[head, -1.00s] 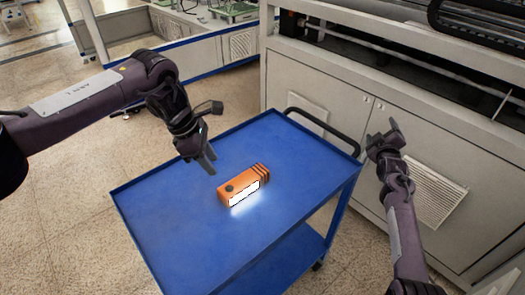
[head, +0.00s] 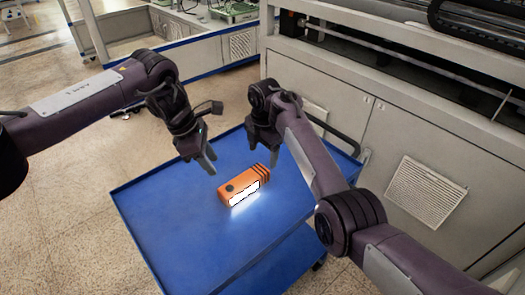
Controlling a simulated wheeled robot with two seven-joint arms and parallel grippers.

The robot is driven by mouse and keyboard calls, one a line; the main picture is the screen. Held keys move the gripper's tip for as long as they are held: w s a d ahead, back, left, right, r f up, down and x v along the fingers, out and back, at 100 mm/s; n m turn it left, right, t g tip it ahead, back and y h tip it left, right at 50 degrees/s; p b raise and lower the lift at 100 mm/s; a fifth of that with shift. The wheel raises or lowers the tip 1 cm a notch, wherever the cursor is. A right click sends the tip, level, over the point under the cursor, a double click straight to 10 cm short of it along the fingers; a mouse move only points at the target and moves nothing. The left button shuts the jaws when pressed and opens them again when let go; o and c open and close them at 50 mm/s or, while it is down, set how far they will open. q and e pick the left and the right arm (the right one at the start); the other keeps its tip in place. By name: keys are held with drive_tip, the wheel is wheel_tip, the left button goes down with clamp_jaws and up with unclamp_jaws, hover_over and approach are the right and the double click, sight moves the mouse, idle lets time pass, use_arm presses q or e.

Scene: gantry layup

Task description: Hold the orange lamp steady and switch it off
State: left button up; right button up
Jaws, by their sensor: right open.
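The orange lamp (head: 243,187) lies on the blue cart top (head: 180,240), with a dark round button on its upper face. Its white side panel is lit and casts a glow on the cart. My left gripper (head: 209,163) points down just behind and left of the lamp, apart from it; I cannot tell how far its fingers are parted. My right gripper (head: 254,143) is open above the cart's far side, behind the lamp and not touching it. My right wrist hides part of its fingers.
A dark handle (head: 335,135) rises at the cart's far right end, partly behind my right arm. A large grey machine cabinet (head: 340,85) stands behind the cart. The left and near parts of the cart top are clear.

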sight(263, 168)
drive_tip(key=shift+s, duration=0.25)
drive_tip(key=shift+f, duration=0.4)
wheel_tip(263, 168, down, 7)
drive_tip(key=shift+r, duration=0.15)
drive_tip(key=shift+c, duration=0.2)
drive_tip(key=c, duration=1.2)
use_arm(q)
clamp_jaws()
use_arm(e)
drive_tip(key=shift+o, duration=0.2)
use_arm(q)
drive_tip(key=shift+f, duration=0.1)
